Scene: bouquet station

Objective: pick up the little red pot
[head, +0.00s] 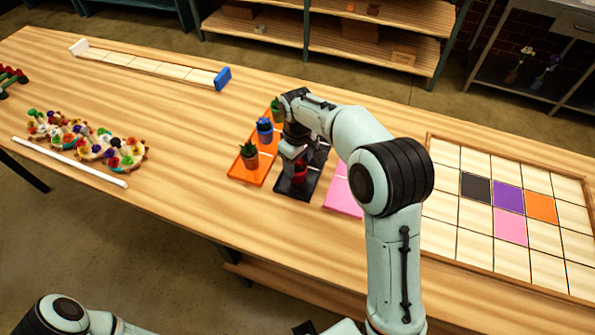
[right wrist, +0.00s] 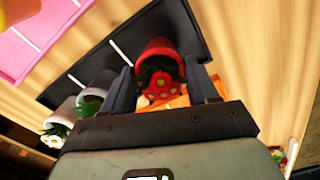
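The little red pot (head: 300,178) stands on a black mat (head: 291,191), partly hidden under my right gripper (head: 294,153) in the head view. In the right wrist view the red pot (right wrist: 158,47), with a red, yellow-dotted flower (right wrist: 161,88), sits between the two fingers of my right gripper (right wrist: 160,75). The fingers are apart, one on each side of the pot, with a narrow gap showing beside it. The pot still rests at the black mat (right wrist: 190,30). Part of my left arm shows at the bottom left of the head view; its gripper is not visible.
A cactus pot (head: 250,159) on an orange mat (head: 238,173), a blue pot (head: 264,132) and a green plant (head: 276,105) stand close by. A pink mat (head: 341,196) lies right. Two pale pots (right wrist: 87,104) show nearby. A tiled grid board (head: 456,212) lies at the right.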

